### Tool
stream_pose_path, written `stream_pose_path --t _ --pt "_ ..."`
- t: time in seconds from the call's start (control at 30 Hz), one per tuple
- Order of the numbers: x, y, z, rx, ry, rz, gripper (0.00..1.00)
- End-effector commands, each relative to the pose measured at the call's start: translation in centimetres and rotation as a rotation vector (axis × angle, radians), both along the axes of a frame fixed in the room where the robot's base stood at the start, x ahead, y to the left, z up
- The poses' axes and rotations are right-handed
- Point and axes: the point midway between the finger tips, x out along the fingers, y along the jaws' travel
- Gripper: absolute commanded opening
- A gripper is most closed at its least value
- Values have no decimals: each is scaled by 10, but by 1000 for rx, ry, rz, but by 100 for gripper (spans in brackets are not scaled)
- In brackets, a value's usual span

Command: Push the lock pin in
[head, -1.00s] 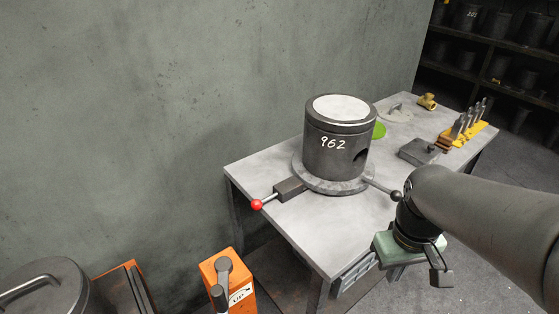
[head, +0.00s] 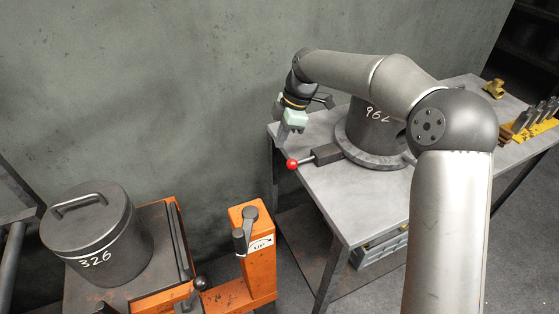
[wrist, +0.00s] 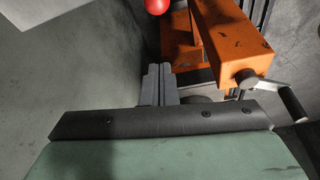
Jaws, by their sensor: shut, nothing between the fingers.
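The lock pin shows as a red ball knob (head: 292,164) on a short rod that runs into a dark block (head: 326,154). The block sits at the left edge of the round base (head: 352,152) under the dark cylinder (head: 375,124), which is marked 962 and partly hidden by my arm. My gripper (head: 280,144) points down just left of and above the red knob, apart from it as far as I can see. In the wrist view the fingers (wrist: 158,84) are together and empty. The red knob (wrist: 157,5) shows at the top edge there, clear of the fingertips.
The grey table (head: 385,205) carries the base. An orange post with a crank (head: 257,245) stands left of it and also shows in the wrist view (wrist: 232,42). A lidded pot marked 326 (head: 98,240) is at lower left. The wall is close behind my gripper.

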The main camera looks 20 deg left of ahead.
Motion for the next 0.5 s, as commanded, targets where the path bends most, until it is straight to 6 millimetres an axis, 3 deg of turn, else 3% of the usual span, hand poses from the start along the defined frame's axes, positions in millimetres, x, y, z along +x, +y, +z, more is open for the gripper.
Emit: stream_pose_path --t 0.27,0.5 --pt "-1 0 -1 -1 0 -2 0" --pt "-6 8 -28 -3 3 -1 0"
